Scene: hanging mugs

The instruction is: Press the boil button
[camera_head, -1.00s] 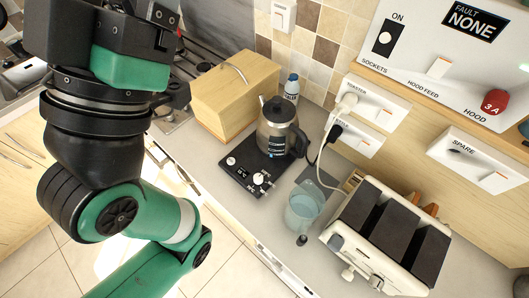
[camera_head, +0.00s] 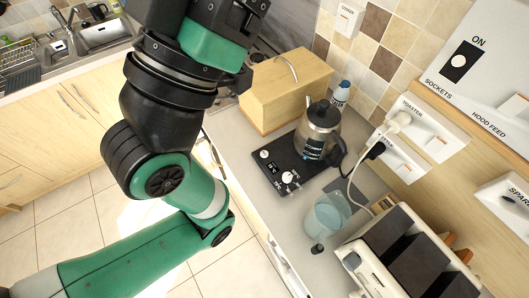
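A glass kettle (camera_head: 316,132) with a dark lid and handle stands on a black base (camera_head: 277,185) on the worktop. The base has a small lit display (camera_head: 273,168) and pale round controls, one (camera_head: 264,154) near its left corner and another (camera_head: 287,177) toward its front. Their labels are too small to read. My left arm, green and black, rises from the lower left to the top edge. Its dark end (camera_head: 230,20) is cut off there, left of the kettle and apart from it; I cannot make out its fingertips. My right gripper is out of view.
A wooden bread box (camera_head: 285,90) and a salt bottle (camera_head: 341,94) stand behind the kettle. A bluish jug (camera_head: 327,214) and a toaster (camera_head: 400,250) stand in front and right. Plugs and a cable (camera_head: 352,185) run from wall sockets. A sink (camera_head: 100,35) is at upper left.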

